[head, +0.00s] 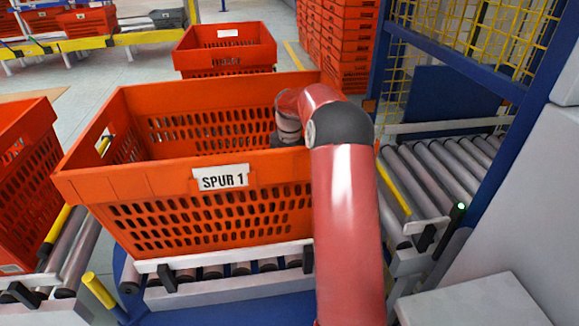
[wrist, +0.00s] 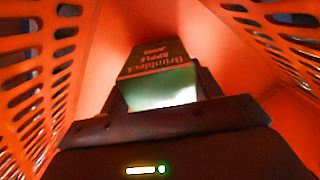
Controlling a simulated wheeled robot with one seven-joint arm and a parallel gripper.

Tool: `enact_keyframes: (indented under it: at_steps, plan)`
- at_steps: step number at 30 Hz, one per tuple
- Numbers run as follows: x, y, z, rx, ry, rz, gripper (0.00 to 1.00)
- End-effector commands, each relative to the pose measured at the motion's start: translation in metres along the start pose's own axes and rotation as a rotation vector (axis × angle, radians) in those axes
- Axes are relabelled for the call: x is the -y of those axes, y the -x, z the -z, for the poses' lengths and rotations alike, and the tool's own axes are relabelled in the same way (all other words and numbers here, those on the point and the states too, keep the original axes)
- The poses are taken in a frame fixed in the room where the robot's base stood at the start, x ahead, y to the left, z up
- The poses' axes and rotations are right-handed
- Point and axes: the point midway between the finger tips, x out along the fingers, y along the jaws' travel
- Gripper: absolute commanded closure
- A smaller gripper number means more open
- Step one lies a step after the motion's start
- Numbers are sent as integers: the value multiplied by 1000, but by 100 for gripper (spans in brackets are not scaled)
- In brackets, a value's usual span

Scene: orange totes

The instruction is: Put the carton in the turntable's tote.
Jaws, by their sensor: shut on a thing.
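The orange tote labelled SPUR 1 (head: 222,180) stands on a short roller deck over a blue base, which looks like the turntable (head: 240,280). My arm reaches over its front rim at the right. My wrist is inside the tote, and my gripper is hidden by the wall in the head view. In the wrist view my gripper (wrist: 165,88) is shut on the carton (wrist: 160,62), a dark and pale green box lettered Brimbleck Apple Juice. Orange slotted walls surround the carton. I cannot tell whether it touches the tote's floor.
Another orange tote (head: 222,50) stands behind, and one (head: 20,180) is at the left edge on rollers. A roller conveyor (head: 440,175) lies at the right beside a blue frame with yellow mesh (head: 470,45). Stacked orange totes (head: 338,45) stand at the back.

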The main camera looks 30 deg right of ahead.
Motion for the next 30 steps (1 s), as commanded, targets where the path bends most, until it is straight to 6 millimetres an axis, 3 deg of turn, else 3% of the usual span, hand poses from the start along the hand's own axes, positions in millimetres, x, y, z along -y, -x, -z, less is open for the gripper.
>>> enact_keyframes:
  at_steps: [11,12,16,25,30]
  plan:
    - [0,-5,0,1,0,-1,67]
    - [0,-4,0,0,0,0,33]
    - [0,-4,0,0,0,0,16]
    - [0,-3,0,1,0,-1,15]
    - [-1,14,-1,3,0,-3,15]
